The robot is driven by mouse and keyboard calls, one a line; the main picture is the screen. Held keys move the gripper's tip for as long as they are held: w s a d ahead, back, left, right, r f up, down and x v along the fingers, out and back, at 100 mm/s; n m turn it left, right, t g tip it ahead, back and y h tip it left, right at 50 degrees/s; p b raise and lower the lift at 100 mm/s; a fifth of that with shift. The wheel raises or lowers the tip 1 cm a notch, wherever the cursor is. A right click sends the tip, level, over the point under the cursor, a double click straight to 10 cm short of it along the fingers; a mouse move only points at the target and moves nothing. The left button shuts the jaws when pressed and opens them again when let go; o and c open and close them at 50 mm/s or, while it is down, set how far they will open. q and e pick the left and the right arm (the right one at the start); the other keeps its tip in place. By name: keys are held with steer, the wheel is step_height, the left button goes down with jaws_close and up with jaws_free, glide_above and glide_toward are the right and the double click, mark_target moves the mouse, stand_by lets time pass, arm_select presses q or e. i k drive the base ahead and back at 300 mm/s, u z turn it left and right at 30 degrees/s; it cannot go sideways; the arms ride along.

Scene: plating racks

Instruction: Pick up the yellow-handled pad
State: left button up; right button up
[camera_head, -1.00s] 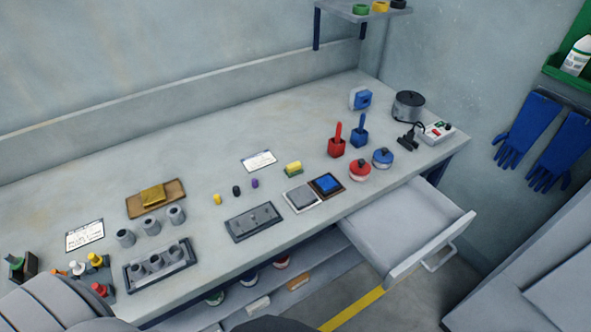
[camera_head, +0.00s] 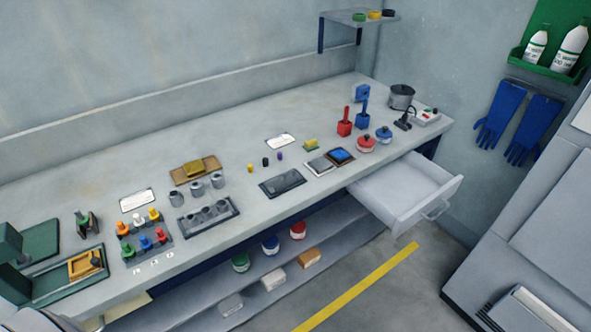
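The yellow-handled pad (camera_head: 153,214) stands in the back right place of a small dark rack (camera_head: 166,251) on the left part of the bench. Its handle is a small upright yellow knob; the pad under it is too small to make out. A white-handled pad (camera_head: 138,219) and an orange-handled pad (camera_head: 122,228) stand to its left in the same row. Green (camera_head: 128,250), blue (camera_head: 145,243) and red (camera_head: 160,235) ones stand in the front row. Neither of my grippers shows in the head view.
A dark green machine with a yellow block (camera_head: 85,263) stands left of the rack. A white card (camera_head: 137,200) lies behind it, and a tray with grey cylinders (camera_head: 208,217) stands to its right. An open drawer (camera_head: 407,195) juts out at the right.

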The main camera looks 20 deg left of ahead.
mark_target(312, 145)
steer(key=u, duration=0.7)
steer(key=k, duration=0.15)
steer(key=z, duration=1.75)
steer(key=i, duration=1.8)
steer(key=u, duration=0.9)
